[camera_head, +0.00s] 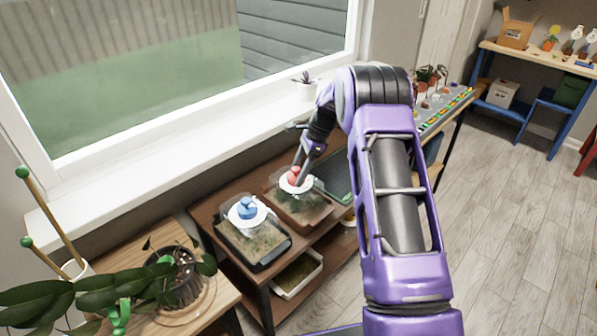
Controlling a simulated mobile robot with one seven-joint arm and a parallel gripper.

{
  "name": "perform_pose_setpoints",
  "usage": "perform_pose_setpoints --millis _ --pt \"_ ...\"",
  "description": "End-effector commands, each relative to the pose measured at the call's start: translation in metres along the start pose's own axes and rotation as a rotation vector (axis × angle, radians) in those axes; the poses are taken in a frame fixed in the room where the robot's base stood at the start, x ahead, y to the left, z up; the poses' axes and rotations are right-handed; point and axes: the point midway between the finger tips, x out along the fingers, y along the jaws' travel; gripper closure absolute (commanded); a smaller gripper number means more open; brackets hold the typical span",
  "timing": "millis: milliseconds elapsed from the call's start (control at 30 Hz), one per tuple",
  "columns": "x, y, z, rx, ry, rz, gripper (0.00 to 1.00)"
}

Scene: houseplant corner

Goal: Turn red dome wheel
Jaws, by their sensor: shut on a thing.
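The red dome wheel (294,174) sits on a white disc on top of a clear-covered planter box (305,210) on the brown shelf unit. My gripper (298,171) comes down on it from above and is shut on the wheel. The fingers hide part of the wheel, and its exact angle cannot be told. A similar blue wheel (247,208) sits on the white disc of the dome box to the left (253,243), apart from my gripper.
A potted plant on a wooden table (225,296) stands at the front left. The window sill (160,150) runs behind the shelf unit (209,222). A dark green tray (333,176) lies just right of the red wheel's box. The floor (510,215) at right is clear.

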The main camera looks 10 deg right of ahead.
Motion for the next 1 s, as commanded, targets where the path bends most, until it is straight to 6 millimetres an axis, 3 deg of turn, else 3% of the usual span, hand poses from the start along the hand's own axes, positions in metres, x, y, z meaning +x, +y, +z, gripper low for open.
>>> perform_pose_setpoints --millis 467,500,600,667,1000 --pt "-0.0001 -0.0001 0.0004 0.000 0.000 0.000 0.90" --pt "-0.0001 -0.0001 0.0004 0.000 0.000 0.000 0.33" --pt "-0.0001 -0.0001 0.0003 0.000 0.000 0.000 0.15" --pt "-0.0001 -0.0001 0.0003 0.000 0.000 0.000 0.04" --pt "-0.0025 -0.0003 0.0001 0.000 0.000 -0.001 0.04"
